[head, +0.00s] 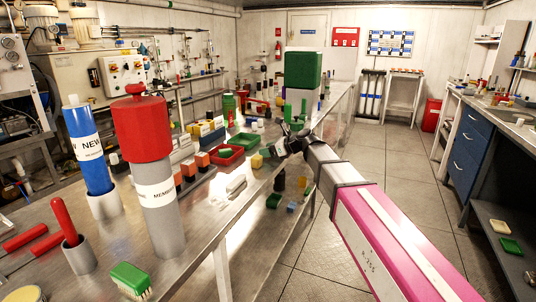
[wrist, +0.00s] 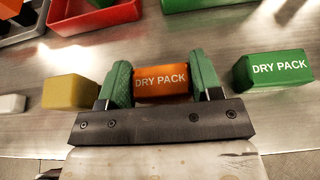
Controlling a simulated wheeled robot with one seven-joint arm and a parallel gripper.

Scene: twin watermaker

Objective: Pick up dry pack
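An orange pack (wrist: 162,90) labelled DRY PACK lies between the two green fingers of my gripper (wrist: 162,76) in the wrist view. It nearly fills the gap; I cannot tell whether both fingers press on it. A green pack (wrist: 278,70) labelled DRY PACK lies apart on the metal table, right of the right finger. In the head view my gripper (head: 284,146) is low over the table's right edge, and the pack at it cannot be made out.
A yellow block (wrist: 70,91) lies close left of the left finger on the steel table (wrist: 215,28). A red tray (wrist: 98,21) is beyond it. In the head view a tall grey and red cylinder (head: 158,212) and a blue one (head: 88,150) stand on the table's left part.

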